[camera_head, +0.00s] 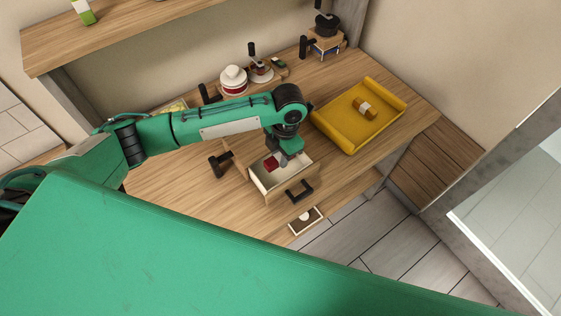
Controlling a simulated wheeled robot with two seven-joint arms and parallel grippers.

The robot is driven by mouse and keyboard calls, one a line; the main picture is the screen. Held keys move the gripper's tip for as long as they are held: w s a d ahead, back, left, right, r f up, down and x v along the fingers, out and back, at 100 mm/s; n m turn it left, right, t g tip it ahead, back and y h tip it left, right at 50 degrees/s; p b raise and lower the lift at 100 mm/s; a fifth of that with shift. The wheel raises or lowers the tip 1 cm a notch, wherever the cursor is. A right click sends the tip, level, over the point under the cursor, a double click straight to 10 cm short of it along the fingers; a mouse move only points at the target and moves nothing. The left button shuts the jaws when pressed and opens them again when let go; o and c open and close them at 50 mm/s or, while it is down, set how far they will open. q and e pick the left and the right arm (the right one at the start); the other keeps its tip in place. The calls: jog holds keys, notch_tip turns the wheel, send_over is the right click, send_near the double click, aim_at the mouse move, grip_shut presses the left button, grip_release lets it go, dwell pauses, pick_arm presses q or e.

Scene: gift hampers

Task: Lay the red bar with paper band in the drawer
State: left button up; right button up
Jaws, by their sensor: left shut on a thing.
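The red bar (271,164) shows as a small red shape inside the open drawer (296,174), a cream-walled box with a dark handle at its front. Its paper band is too small to make out clearly. My left gripper (281,160) reaches down into the drawer and is shut on the red bar. I cannot tell whether the bar touches the drawer floor. My own arm hides part of the drawer's back. My right gripper is not in view.
A yellow tray (341,133) with a brown banded item (362,107) stands right of the drawer. Red-and-white stacked items (233,82) and a boxed stack (326,42) stand at the back. A small white-topped tray (305,221) is in front. The wooden tabletop (170,190) is clear at left.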

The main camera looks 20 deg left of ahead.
aim_at(280, 172)
pick_arm(q)
jog(key=shift+f, duration=0.85)
notch_tip(280, 172, down, 4)
jog(key=shift+f+p, duration=0.15)
jog(key=shift+p, duration=0.5)
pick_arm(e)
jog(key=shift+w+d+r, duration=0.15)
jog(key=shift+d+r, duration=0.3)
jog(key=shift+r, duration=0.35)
pick_arm(q)
jog(key=shift+f, duration=0.1)
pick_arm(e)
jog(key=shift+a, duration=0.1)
pick_arm(q)
jog(key=o, duration=0.7)
jog(key=shift+o, duration=0.2)
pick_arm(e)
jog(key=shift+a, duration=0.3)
pick_arm(q)
jog(key=r+b, duration=0.1)
jog(key=r, duration=0.3)
jog(key=r+b, duration=0.1)
jog(key=r, duration=0.3)
jog(key=w+d+r+b, duration=0.1)
jog(key=r+b, duration=0.1)
jog(key=r, duration=0.2)
jog(key=shift+r, duration=0.1)
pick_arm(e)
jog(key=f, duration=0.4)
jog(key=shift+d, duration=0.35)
